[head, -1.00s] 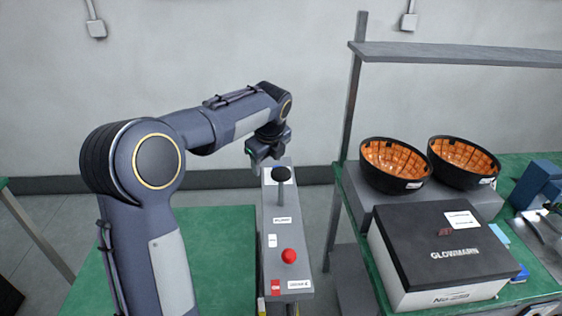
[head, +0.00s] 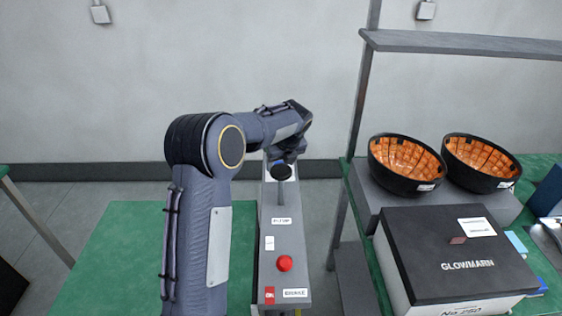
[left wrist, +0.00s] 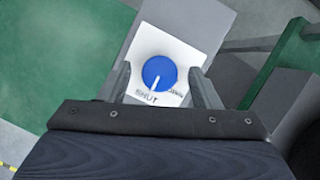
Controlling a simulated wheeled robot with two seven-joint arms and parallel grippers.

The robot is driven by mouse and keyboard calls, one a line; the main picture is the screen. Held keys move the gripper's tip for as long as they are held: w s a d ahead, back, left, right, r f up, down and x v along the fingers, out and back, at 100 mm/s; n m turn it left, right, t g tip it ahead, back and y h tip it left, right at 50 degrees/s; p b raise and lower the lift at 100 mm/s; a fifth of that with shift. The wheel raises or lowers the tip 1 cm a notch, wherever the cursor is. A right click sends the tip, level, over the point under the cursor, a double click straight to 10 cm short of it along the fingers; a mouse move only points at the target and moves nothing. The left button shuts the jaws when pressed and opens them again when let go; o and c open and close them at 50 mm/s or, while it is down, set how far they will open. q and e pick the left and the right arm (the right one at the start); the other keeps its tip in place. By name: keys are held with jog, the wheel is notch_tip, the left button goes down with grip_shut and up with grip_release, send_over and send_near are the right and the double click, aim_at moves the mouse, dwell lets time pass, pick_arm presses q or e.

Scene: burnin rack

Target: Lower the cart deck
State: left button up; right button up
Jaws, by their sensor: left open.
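The cart has a green deck (head: 130,245) and a narrow grey control box (head: 285,240) along its right side. My right gripper is not in view.
On the right, a green-topped bench (head: 363,225) with a grey shelf (head: 470,44) holds two black bowls with orange insides (head: 404,160) (head: 481,158) and a black-lidded box (head: 455,250). A floor gap separates cart and bench.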

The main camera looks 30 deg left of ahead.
pick_arm(q)
jog(key=shift+f, duration=0.1)
jog(key=c, duration=1)
